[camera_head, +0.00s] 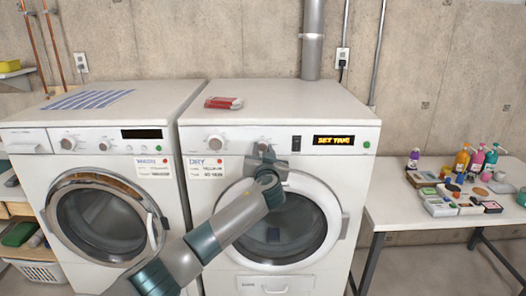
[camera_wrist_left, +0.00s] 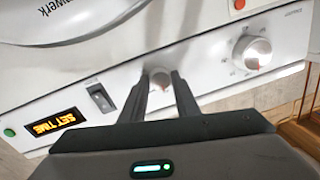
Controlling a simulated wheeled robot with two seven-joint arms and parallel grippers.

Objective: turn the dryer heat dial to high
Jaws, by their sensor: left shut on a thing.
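The dryer (camera_head: 240,112) is the white machine on the right with the DRY label. My left gripper (camera_head: 263,152) reaches its front panel and is shut on the small middle dial, left of the black switch. In the left wrist view, the fingers of my left gripper (camera_wrist_left: 163,85) sit on both sides of this dial (camera_wrist_left: 160,76). A larger dial (camera_head: 215,143) stands free to its left, and it also shows in the wrist view (camera_wrist_left: 252,52) with a red pointer mark. The markings around the gripped dial are not readable. My right gripper is not in view.
A black switch (camera_head: 297,143) and a display reading SET TIME (camera_head: 340,141) are right of the gripped dial. The round door (camera_head: 322,215) is below, partly behind my arm. The washer (camera_head: 75,170) stands left; a table (camera_head: 395,212) with bottles stands right.

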